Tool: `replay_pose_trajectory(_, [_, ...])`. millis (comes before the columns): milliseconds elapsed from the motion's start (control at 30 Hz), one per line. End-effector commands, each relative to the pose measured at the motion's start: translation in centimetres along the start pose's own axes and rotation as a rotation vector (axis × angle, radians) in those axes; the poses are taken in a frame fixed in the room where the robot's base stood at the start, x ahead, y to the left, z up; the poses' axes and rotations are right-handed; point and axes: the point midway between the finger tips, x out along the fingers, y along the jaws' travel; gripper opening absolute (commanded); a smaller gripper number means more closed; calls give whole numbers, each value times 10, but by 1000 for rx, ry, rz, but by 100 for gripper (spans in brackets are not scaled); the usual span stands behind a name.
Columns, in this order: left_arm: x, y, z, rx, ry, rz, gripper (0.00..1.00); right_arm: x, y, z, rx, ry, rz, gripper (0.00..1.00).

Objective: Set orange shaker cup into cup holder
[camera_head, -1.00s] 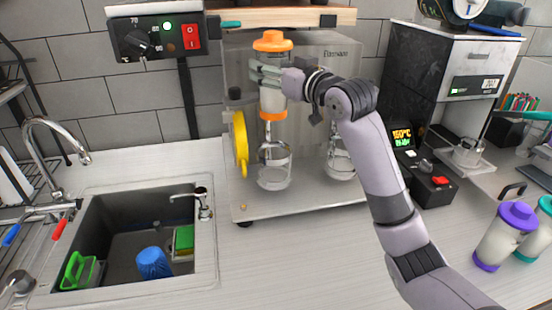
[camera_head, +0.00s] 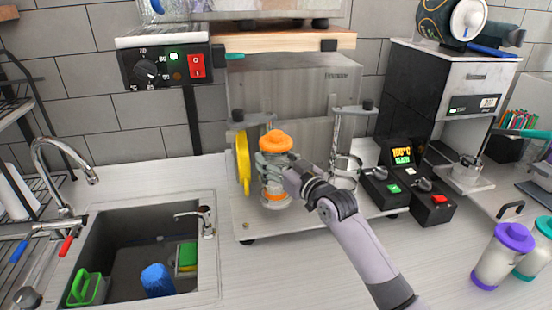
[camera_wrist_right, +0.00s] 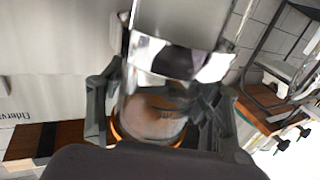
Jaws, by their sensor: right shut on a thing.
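The orange shaker cup (camera_head: 277,142) has an orange lid and a clear body and is upright. My right gripper (camera_head: 268,166) is shut around its body from the right, below the lid. The cup is down at the left cup holder (camera_head: 276,206) of the steel machine, and its lower end overlaps the holder. The gripper hides part of both, so I cannot tell if the cup rests on the holder's bottom. The right wrist view shows the cup (camera_wrist_right: 150,120) between my right gripper's fingers (camera_wrist_right: 160,112), close to shiny metal. My left gripper is not in view.
A second, empty cup holder (camera_head: 347,170) stands to the right. A yellow round part (camera_head: 241,158) is close on the left. The sink (camera_head: 130,240) lies to the left. A purple-lidded cup (camera_head: 503,255) stands at the right. The front counter is fairly clear.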

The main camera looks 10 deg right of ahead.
Motion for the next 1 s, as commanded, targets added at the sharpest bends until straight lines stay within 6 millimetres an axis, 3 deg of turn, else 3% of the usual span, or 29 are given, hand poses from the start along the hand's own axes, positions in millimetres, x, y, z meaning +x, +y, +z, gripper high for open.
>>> replay_pose_trajectory(500, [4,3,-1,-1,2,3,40,0,0,8,-2,6,0,15])
replay_pose_trajectory(533, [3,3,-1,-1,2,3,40,0,0,9,-1,1,0,61])
replay_pose_trajectory(800, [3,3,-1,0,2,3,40,0,0,9,-1,0,0,79])
replay_pose_trajectory(1000, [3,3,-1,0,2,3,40,0,0,9,-1,0,0,79])
